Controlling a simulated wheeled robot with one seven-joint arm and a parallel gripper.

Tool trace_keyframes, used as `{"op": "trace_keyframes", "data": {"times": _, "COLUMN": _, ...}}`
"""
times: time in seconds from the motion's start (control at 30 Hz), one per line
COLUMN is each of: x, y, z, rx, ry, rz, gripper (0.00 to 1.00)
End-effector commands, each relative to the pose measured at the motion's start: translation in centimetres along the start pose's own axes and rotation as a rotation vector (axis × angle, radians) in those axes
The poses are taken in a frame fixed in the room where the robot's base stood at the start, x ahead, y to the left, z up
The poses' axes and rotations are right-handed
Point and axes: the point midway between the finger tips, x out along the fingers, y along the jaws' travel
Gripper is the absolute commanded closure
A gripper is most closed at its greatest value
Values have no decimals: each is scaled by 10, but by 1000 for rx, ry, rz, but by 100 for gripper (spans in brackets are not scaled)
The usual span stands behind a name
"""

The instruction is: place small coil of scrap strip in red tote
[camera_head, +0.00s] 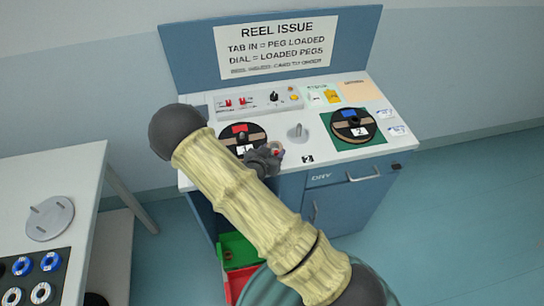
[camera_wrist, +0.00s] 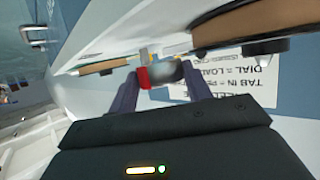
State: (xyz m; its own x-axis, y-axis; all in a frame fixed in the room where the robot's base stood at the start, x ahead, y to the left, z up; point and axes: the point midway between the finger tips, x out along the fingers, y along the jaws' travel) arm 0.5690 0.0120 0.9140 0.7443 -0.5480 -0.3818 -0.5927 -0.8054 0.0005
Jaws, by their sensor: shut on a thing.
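My gripper (camera_head: 264,158) is over the front of the station top, between the left reel and the bare grey peg. In the wrist view my gripper (camera_wrist: 160,88) is shut on a small grey and red thing (camera_wrist: 164,72); I cannot tell for sure that it is the coil of scrap strip. No other coil of scrap strip can be made out. The red tote (camera_head: 236,285) is low down in front of the station, partly hidden by my arm. A green tote (camera_head: 238,250) is just behind it.
The station top carries a left reel with a red label (camera_head: 240,129), a bare grey peg (camera_head: 298,132) and a right reel with a blue label (camera_head: 352,124). A control box (camera_head: 257,100) stands behind them. A white table (camera_head: 80,165) is at left. Floor at right is clear.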

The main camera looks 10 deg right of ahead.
Motion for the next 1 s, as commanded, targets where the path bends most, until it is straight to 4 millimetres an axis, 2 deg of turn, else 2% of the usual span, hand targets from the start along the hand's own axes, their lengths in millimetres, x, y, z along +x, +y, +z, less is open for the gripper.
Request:
{"op": "trace_keyframes", "data": {"times": 0.23, "x": 10, "y": 1, "z": 24, "rx": -1, "ry": -1, "rz": 1, "gripper": 75}}
{"op": "trace_keyframes", "data": {"times": 0.7, "x": 13, "y": 0, "z": 31, "rx": 1, "ry": 0, "rz": 0, "gripper": 75}}
{"op": "trace_keyframes", "data": {"times": 0.73, "x": 12, "y": 0, "z": 30, "rx": 1, "ry": -1, "rz": 0, "gripper": 45}}
{"op": "trace_keyframes", "data": {"times": 0.8, "x": 12, "y": 0, "z": 30, "rx": 1, "ry": -1, "rz": 0, "gripper": 31}}
{"op": "trace_keyframes", "data": {"times": 1.0, "x": 12, "y": -2, "z": 29, "rx": 1, "ry": 0, "rz": -4, "gripper": 29}}
